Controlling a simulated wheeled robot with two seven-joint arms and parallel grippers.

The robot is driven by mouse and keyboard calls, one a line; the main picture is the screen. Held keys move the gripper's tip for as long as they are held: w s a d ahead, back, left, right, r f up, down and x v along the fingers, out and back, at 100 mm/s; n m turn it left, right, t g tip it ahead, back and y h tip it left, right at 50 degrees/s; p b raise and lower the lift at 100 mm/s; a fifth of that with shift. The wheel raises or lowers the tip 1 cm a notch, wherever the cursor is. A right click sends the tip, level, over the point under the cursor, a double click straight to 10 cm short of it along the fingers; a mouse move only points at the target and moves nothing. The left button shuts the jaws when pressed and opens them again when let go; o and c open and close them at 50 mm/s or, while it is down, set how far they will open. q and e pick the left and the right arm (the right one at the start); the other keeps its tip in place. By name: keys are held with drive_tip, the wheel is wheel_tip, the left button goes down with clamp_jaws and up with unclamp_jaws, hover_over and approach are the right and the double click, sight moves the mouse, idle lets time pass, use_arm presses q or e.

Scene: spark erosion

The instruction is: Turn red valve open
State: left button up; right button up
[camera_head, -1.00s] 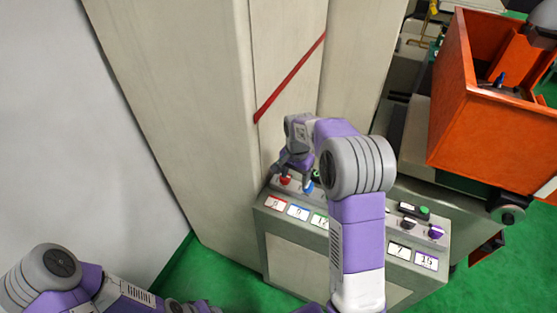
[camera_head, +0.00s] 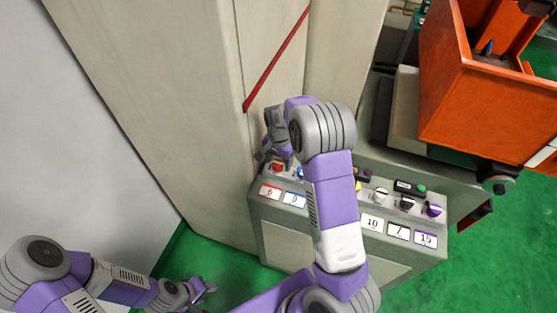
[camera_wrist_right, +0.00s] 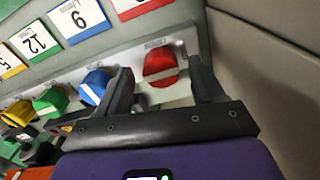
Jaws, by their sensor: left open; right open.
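The red valve (camera_head: 277,169) is a round knob at the left end of the control panel's top row. In the right wrist view the red valve (camera_wrist_right: 160,66) has a pale bar running nearly sideways across its face. My right gripper (camera_head: 275,157) is above it, fingers pointing down to it. In the wrist view my right gripper (camera_wrist_right: 159,72) is open, with one finger on each side of the red valve; gaps show, and I cannot tell whether either finger touches. My left gripper (camera_head: 205,290) is open and empty, low over the green floor.
A blue knob (camera_wrist_right: 95,86) sits close beside the right gripper's finger, with green and yellow knobs further along. The panel (camera_head: 285,245) stands against a beige cabinet (camera_head: 170,90). An orange tank (camera_head: 480,105) is at the right. Green floor is free in front.

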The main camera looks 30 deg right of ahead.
drive_tip(key=shift+w, duration=0.1)
drive_tip(key=shift+c, duration=0.6)
drive_tip(key=c, duration=0.9)
drive_tip(key=shift+c, duration=0.2)
